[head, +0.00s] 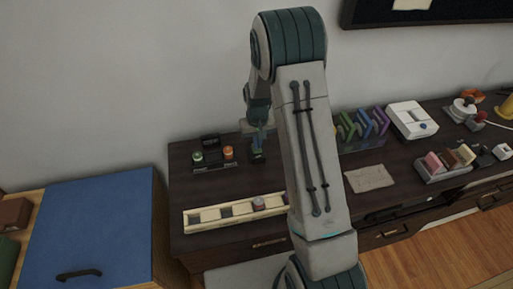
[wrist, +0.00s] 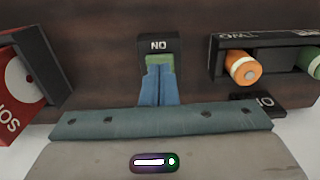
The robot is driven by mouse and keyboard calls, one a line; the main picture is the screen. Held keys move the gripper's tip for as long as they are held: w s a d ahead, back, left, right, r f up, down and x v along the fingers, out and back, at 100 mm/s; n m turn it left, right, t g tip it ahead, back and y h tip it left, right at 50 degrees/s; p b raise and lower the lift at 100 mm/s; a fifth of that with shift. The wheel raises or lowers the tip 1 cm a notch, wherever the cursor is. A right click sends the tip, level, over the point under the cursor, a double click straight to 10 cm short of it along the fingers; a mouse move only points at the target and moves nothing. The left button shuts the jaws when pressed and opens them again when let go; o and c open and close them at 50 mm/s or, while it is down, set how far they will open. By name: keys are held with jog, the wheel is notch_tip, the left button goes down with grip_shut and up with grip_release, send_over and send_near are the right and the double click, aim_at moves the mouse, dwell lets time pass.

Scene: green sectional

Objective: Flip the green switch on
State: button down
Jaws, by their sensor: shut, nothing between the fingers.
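The green switch (wrist: 160,59) shows in the wrist view as a green piece in a small black housing (wrist: 158,44) with upside-down "ON" lettering. My gripper (wrist: 158,67) is shut and empty. Its two blue fingers lie side by side, with their tips at the near edge of the green piece. They overlap it in this view, and I cannot tell whether they touch it. The fingers cover the housing's lower part. In the head view my gripper (head: 258,154) is low over the dark desk, and the switch cannot be made out there.
A black unit with an orange knob (wrist: 242,67) and a green knob (wrist: 313,62) stands close on the right in the wrist view. A red box (wrist: 22,85) is on the left. In the head view, a cream tray (head: 212,223) lies in front on the desk (head: 188,183).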

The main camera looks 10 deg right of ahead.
jog(key=shift+f+b, duration=0.7)
jog(key=shift+f, duration=0.2)
dwell(0.5)
jog(key=shift+r+p, duration=2)
jog(key=shift+r, duration=1.55)
jog(key=s+r+t, duration=0.2)
jog(key=s+r, duration=0.8)
jog(key=r, duration=0.5)
jog(key=s+r, duration=0.3)
jog(key=s, duration=0.5)
jog(key=s+r+t, duration=0.1)
jog(key=s+r, duration=0.2)
jog(key=s, duration=0.5)
jog(key=shift+r, duration=0.15)
jog(key=shift+s+a, duration=0.1)
